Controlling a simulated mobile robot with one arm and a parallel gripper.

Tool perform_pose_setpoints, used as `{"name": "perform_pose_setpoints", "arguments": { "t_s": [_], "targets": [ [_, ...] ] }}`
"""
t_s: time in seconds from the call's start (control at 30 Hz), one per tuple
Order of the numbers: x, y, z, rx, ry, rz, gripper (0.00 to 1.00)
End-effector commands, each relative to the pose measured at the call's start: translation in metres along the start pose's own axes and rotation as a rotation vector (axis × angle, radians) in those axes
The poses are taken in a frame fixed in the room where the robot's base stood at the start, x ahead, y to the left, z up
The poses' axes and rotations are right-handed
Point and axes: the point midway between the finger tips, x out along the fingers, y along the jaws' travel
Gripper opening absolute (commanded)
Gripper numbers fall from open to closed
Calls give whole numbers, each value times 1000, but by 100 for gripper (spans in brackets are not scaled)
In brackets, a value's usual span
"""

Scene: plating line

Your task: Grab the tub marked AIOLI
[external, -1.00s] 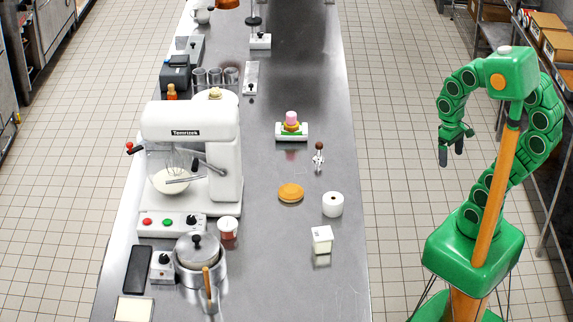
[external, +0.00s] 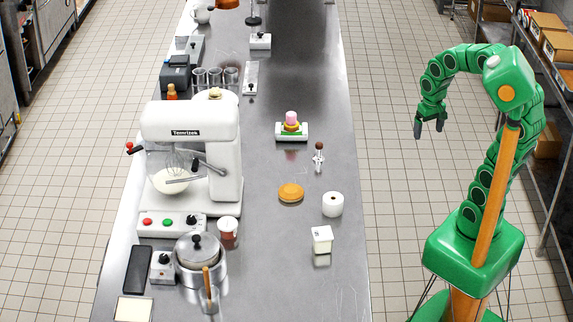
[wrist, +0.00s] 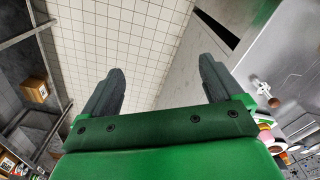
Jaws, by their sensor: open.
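No AIOLI marking is readable in either view, so I cannot tell which container is the tub. A small white square container (external: 322,239) stands near the right edge of the steel counter. A red tub with a white top (external: 228,232) stands beside the mixer. My gripper (external: 429,128) hangs over the tiled floor, right of the counter and well apart from both containers. In the wrist view my gripper (wrist: 161,75) shows two dark fingers spread apart, with nothing between them.
The steel counter (external: 285,255) also holds a white roll (external: 333,205), an orange-brown round item (external: 290,193), a small tray with a stacked item (external: 291,130), a white mixer (external: 190,125) and a lidded pot (external: 199,258). Boxes on shelving (external: 552,42) stand far right.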

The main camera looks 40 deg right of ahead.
Motion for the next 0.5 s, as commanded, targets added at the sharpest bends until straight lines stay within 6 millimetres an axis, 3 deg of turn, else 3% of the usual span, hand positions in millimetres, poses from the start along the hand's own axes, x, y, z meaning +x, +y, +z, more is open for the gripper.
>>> {"name": "perform_pose_setpoints", "arguments": {
  "t_s": [0.17,0.5],
  "targets": [
    [-1,3,-21,49,25,-1,94],
    [3,-11,-33,-93,1,66,94]
  ]
}}
